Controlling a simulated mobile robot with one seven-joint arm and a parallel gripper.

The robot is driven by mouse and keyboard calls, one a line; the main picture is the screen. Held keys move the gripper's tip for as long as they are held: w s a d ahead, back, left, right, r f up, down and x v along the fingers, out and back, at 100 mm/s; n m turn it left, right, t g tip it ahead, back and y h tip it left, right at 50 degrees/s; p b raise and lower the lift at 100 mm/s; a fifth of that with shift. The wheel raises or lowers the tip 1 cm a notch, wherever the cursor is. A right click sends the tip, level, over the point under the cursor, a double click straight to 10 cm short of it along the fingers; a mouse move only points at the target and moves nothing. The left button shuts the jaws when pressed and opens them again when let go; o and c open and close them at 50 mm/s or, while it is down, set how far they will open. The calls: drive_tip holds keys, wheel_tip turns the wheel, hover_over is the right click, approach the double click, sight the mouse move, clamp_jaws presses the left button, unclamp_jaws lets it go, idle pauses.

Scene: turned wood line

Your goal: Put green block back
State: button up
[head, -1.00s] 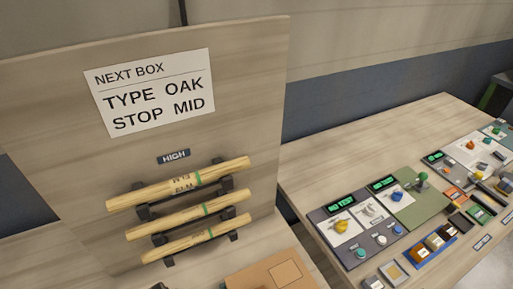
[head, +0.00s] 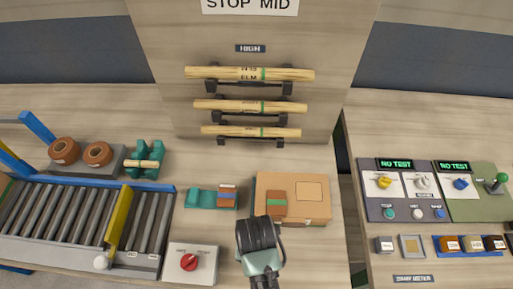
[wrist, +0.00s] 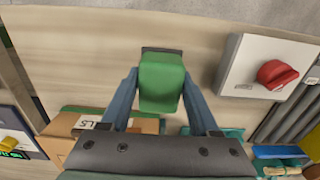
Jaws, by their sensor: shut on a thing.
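My gripper (wrist: 160,90) is shut on a green block (wrist: 161,82), with one blue-grey finger on each side of it in the wrist view. Beyond the block's far end is a dark patch on the pale tabletop; I cannot tell whether the two touch. In the head view my gripper (head: 263,280) is at the bottom middle, in front of the cardboard box, and the held block is hidden.
The cardboard box (head: 313,213) is behind my gripper. A panel with a red knob (head: 189,262) stands to its left, beside a roller conveyor (head: 60,215). A rack behind holds three turned rods (head: 250,106). A test bench (head: 405,195) is at right.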

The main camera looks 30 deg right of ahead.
drive_tip(key=shift+f, duration=2.05)
drive_tip(key=shift+s+f, duration=0.1)
drive_tip(key=o, duration=1.2)
wheel_tip(320, 180, up, 12)
drive_tip(key=shift+r, duration=0.15)
